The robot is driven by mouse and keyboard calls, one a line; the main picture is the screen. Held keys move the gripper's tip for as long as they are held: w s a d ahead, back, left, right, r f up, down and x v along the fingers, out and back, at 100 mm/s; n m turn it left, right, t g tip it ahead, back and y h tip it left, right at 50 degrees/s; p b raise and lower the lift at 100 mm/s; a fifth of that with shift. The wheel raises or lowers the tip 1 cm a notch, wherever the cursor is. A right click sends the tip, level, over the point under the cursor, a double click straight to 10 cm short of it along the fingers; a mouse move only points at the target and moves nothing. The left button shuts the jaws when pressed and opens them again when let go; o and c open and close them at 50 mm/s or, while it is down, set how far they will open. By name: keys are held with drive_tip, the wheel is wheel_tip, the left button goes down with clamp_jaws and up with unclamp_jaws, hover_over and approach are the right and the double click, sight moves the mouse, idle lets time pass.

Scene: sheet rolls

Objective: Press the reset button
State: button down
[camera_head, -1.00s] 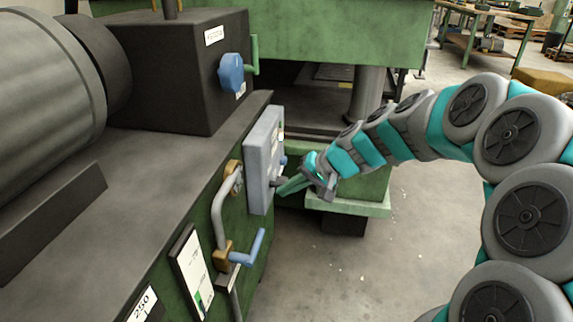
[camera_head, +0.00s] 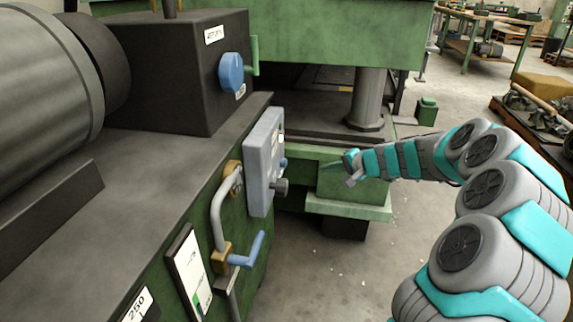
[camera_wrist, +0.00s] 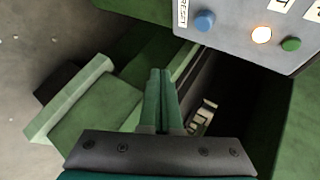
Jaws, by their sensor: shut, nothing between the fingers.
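The grey control box (camera_head: 262,165) is mounted on the side of the green machine. In the wrist view, its face (camera_wrist: 245,32) shows at the upper right. A blue button (camera_wrist: 204,20) sits beside a label reading RESET, with a glowing yellow lamp (camera_wrist: 261,34) and a green button (camera_wrist: 291,44) further right. The blue button also shows edge-on in the head view (camera_head: 283,163). My gripper (camera_head: 350,163) is to the right of the box, apart from it. Its green fingers (camera_wrist: 160,75) are together and empty, below and left of the blue button in the wrist view.
A dark knob (camera_head: 281,187) sticks out low on the box. A green block (camera_head: 350,190) stands behind my gripper. Open floor (camera_head: 335,265) lies in front.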

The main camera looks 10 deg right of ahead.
drive_tip(key=shift+a, duration=0.15)
drive_tip(key=w+a, duration=0.2)
drive_tip(key=a, duration=0.6)
drive_tip(key=shift+w, duration=0.35)
drive_tip(key=shift+a, duration=0.2)
idle(1.7)
drive_tip(key=shift+w+a, duration=0.1)
drive_tip(key=shift+a, duration=0.2)
drive_tip(key=shift+w+a, duration=0.15)
drive_tip(key=shift+a, duration=0.35)
idle(0.8)
drive_tip(key=shift+d+b, duration=0.15)
drive_tip(key=shift+b, duration=0.15)
drive_tip(key=shift+s+d, duration=0.3)
drive_tip(key=shift+d, duration=0.4)
drive_tip(key=shift+s+d+b, duration=0.1)
drive_tip(key=shift+s+d, duration=0.15)
drive_tip(key=shift+d, duration=0.55)
drive_tip(key=shift+s+d+b, duration=0.1)
drive_tip(key=shift+s+d, duration=0.15)
drive_tip(key=shift+d, duration=0.55)
drive_tip(key=shift+s+d+b, duration=0.1)
drive_tip(key=shift+s+d, duration=0.15)
drive_tip(key=shift+d, duration=0.55)
